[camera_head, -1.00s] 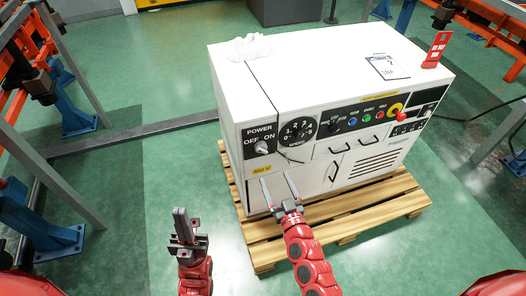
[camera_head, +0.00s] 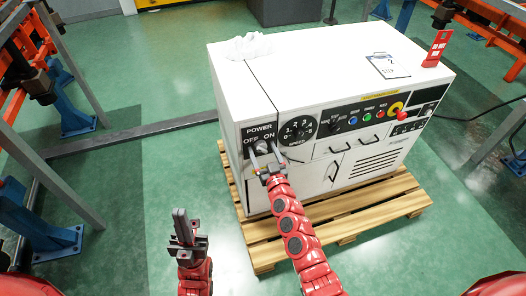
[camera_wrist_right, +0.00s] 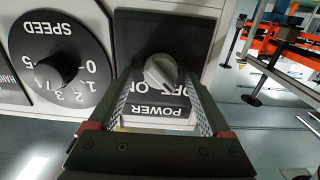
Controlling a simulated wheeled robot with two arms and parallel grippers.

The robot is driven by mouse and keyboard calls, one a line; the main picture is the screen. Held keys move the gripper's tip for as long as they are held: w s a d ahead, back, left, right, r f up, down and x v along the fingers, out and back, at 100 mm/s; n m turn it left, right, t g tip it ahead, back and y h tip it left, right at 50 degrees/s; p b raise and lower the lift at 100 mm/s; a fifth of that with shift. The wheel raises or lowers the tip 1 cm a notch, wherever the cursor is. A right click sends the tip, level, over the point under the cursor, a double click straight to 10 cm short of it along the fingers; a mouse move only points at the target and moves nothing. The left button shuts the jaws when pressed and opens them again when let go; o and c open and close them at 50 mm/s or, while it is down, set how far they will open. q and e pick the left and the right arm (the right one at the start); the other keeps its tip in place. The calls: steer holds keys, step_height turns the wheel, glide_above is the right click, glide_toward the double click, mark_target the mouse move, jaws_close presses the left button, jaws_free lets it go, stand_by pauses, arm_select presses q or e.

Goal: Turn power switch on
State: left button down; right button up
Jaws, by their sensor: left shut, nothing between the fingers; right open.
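The power switch is a grey rotary knob (camera_head: 261,147) on a black plate marked POWER, OFF and ON, at the left end of the white cabinet's front (camera_head: 230,150). In the right wrist view the knob (camera_wrist_right: 160,71) appears upside down, with its ridge slanted. My right gripper (camera_head: 267,158) is open, with a finger on either side of the knob. In the right wrist view its fingertips (camera_wrist_right: 160,80) flank the knob; whether they touch it I cannot tell. My left gripper (camera_head: 180,212) is shut and empty, pointing up, low and left of the cabinet.
A speed dial (camera_head: 298,130) sits right of the switch, and it also shows in the wrist view (camera_wrist_right: 62,72). Coloured buttons (camera_head: 366,118) and a red emergency knob (camera_head: 401,116) are further right. The cabinet stands on a wooden pallet (camera_head: 345,215).

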steer(key=shift+c, duration=0.2)
jaws_close()
steer(key=shift+m, duration=0.4)
steer(key=m+b, duration=0.1)
steer(key=m, duration=0.1)
steer(key=m+b, duration=0.1)
steer(key=shift+d+f+m, duration=0.1)
steer(key=shift+d+m, duration=0.1)
steer(key=shift+m, duration=0.2)
steer(key=m+b, duration=0.2)
steer(key=m, duration=0.2)
steer(key=shift+f+m, duration=0.1)
steer(key=shift+m, duration=0.2)
steer(key=m+b, duration=0.1)
steer(key=m, duration=0.3)
steer(key=shift+d, duration=0.1)
steer(key=shift+m+b, duration=0.5)
steer(key=shift+m, duration=1.9)
